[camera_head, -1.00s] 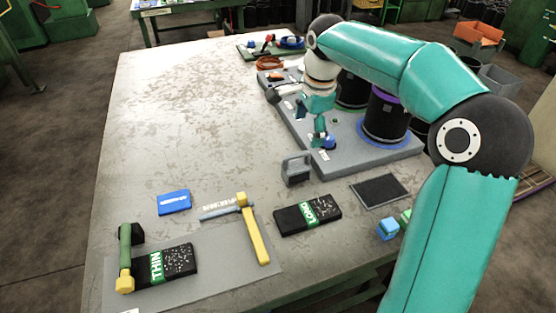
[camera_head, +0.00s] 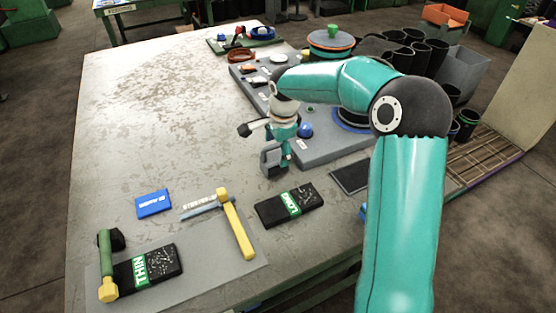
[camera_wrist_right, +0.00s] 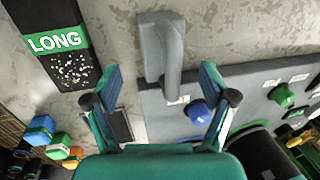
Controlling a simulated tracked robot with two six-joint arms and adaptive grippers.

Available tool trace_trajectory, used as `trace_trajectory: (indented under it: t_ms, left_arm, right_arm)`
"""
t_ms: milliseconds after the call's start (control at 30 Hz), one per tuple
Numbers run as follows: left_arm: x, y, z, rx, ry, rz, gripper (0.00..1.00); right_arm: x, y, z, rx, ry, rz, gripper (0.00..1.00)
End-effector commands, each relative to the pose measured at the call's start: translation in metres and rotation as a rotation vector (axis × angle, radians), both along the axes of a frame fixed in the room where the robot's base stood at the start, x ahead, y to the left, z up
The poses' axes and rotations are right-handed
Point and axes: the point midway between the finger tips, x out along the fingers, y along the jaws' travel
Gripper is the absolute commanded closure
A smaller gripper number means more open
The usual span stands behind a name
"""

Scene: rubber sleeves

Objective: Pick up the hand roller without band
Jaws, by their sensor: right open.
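A small grey piece with a loop-like handle (camera_head: 268,160) stands on the table between the dark LONG pack and the grey panel; it may be the hand roller, but its kind and any band are unclear. In the right wrist view the grey piece (camera_wrist_right: 152,42) lies ahead, between the lines of the two fingers. My right gripper (camera_head: 284,163) is over it in the head view and partly covers it. In the wrist view my right gripper (camera_wrist_right: 160,72) is open, fingers wide apart, with nothing held. I cannot tell whether it touches the piece. My left gripper is not in view.
The LONG pack (camera_head: 289,205) and a dark pad (camera_head: 350,177) lie nearby. The grey panel (camera_head: 325,153) carries a blue knob (camera_head: 305,130) close to my gripper. A yellow-handled tool (camera_head: 238,228) and THIN pack (camera_head: 150,268) are at front left. The table's left middle is clear.

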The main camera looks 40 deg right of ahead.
Motion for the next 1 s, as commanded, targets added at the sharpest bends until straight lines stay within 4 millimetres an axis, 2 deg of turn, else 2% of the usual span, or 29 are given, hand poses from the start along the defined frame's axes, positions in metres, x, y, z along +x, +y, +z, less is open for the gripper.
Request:
trace_trajectory:
  t_ms: [200,500,900,967,1000]
  left_arm:
    - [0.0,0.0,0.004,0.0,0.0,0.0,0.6]
    - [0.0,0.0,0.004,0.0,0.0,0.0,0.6]
    - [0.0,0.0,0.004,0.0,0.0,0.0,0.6]
    - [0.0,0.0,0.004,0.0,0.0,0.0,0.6]
    - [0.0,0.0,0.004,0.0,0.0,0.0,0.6]
  right_arm:
    - [0.005,-0.001,-0.029,0.001,0.003,0.0,0.17]
    - [0.007,-0.002,-0.034,0.0,0.001,0.0,0.17]
    - [0.007,-0.001,-0.034,0.001,0.002,0.0,0.84]
    - [0.007,-0.001,-0.034,0.001,0.002,0.0,0.94]
    - [0.007,-0.002,-0.033,0.0,0.0,0.0,0.94]
